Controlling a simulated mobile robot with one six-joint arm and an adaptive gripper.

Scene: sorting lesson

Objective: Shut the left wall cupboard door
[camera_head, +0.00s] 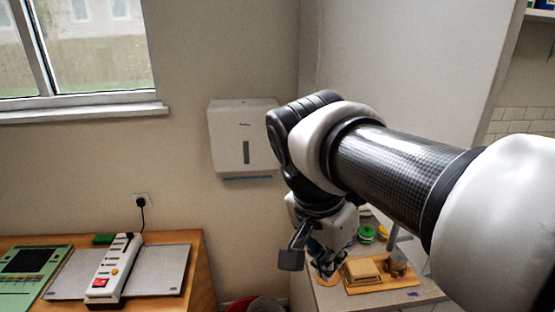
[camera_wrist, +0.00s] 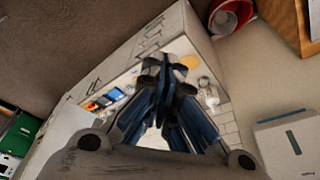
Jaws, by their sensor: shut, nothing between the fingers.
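A large pale upright panel (camera_head: 410,60) fills the upper right of the head view, behind my arm. Its right edge slants down beside an open shelf. I cannot tell for certain whether it is the left wall cupboard door or a fixed side. No handle or hinge shows on it. My gripper (camera_head: 328,268) points down, left of and below this panel, over the counter's left end. It also shows in the wrist view (camera_wrist: 167,70), with its fingers together and empty. It looks apart from the panel. My arm hides part of the panel's lower area.
A paper towel dispenser (camera_head: 243,140) hangs on the wall left of my arm. Below, the counter holds a wooden board (camera_head: 382,284) and green-lidded jars (camera_head: 366,234). A red bin (camera_head: 262,304) stands on the floor. A wooden desk (camera_head: 197,260) with devices is at left.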

